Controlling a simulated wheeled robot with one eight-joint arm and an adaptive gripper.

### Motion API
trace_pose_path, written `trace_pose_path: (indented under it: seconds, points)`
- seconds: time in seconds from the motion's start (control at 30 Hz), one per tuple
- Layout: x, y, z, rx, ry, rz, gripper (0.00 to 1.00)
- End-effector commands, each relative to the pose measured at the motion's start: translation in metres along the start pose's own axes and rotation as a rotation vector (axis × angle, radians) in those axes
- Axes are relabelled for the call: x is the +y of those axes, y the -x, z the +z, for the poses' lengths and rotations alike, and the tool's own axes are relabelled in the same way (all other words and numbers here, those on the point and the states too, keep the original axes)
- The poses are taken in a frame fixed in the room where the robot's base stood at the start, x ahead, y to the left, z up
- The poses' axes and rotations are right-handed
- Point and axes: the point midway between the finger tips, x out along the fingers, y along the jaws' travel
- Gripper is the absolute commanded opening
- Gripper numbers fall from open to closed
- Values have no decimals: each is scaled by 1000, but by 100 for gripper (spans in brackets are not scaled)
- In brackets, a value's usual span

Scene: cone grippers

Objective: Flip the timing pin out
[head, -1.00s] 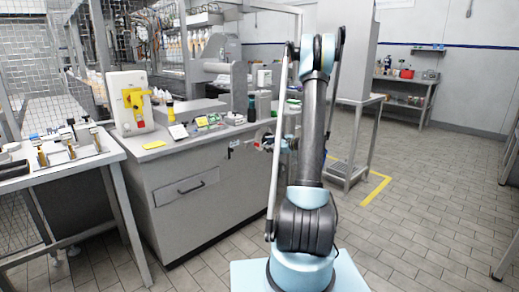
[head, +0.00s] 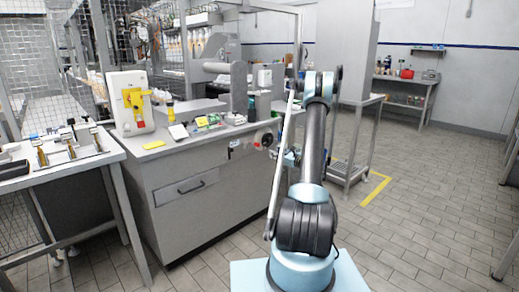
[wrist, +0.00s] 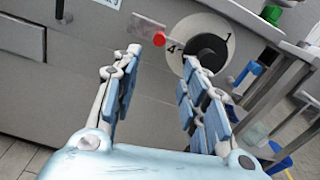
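A red knob (wrist: 159,39), which looks like the end of the timing pin, sits on the grey cabinet front beside a small bracket in the wrist view. To its right is a white dial disc marked 1 and 4 with a round black knob (wrist: 206,51); the dial also shows in the head view (head: 265,138). My gripper (wrist: 162,58) has its two fingers spread, with nothing between them. In the picture the red knob lies just past the fingertips, between them; I cannot tell the exact gap. In the head view my gripper is partly hidden behind my arm.
A blue handle (wrist: 245,73) sticks out right of the dial. A metal stand (head: 352,165) is behind my arm. Tiled floor at right is open.

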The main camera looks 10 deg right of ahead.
Motion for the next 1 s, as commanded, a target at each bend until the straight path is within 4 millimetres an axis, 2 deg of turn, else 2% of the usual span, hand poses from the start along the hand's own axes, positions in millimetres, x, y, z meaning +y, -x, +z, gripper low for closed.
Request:
trace_pose_path:
  seconds: [0.6,0.8,1.0]
  points:
    - [1,-110,0,0,1,2,40]
    - [1,-136,0,1,1,1,40]
    - [1,-149,0,1,1,1,40]
